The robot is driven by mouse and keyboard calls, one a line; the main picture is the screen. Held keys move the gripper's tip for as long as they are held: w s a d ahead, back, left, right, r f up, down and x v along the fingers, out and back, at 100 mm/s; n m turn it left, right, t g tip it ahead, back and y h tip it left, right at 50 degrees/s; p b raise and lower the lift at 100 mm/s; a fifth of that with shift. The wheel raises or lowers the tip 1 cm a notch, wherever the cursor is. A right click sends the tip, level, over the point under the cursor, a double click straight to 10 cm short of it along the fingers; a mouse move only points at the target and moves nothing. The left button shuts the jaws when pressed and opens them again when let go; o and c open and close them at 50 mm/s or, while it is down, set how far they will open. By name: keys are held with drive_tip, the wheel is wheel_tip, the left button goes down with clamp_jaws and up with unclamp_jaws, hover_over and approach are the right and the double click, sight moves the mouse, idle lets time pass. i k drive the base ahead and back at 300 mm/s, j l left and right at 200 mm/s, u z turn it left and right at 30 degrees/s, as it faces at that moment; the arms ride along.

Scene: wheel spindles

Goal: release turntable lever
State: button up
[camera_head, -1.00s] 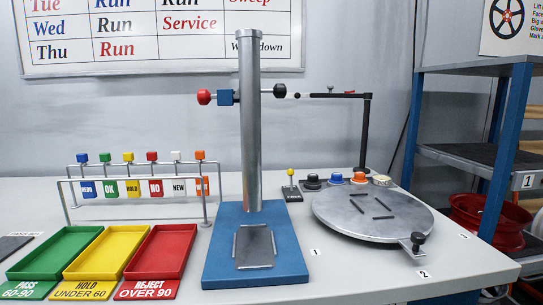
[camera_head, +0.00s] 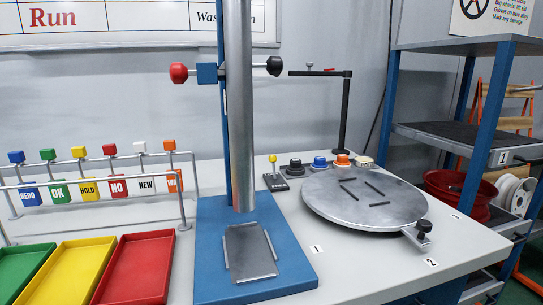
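The round grey turntable (camera_head: 364,203) lies on the right part of the white bench, with short dark slots on its top. A small metal lever with a black knob (camera_head: 424,228) sits at its front right edge, near the label 2. I cannot tell whether the lever is engaged. A small lever with a yellow ball (camera_head: 272,172) stands upright on a dark base behind and left of the turntable. My gripper does not show in this view.
A blue press stand (camera_head: 205,248) with a grey column rises left of the turntable. A black post with a horizontal arm (camera_head: 345,110) stands behind it. Several buttons (camera_head: 319,163) line the back. Coloured trays (camera_head: 138,268) and a tag rack (camera_head: 90,185) are left; a blue shelf (camera_head: 480,100) is right.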

sight(273, 158)
drive_tip(key=i+l+u, duration=0.1)
drive_tip(key=i+l, duration=0.8)
drive_tip(key=i, duration=0.15)
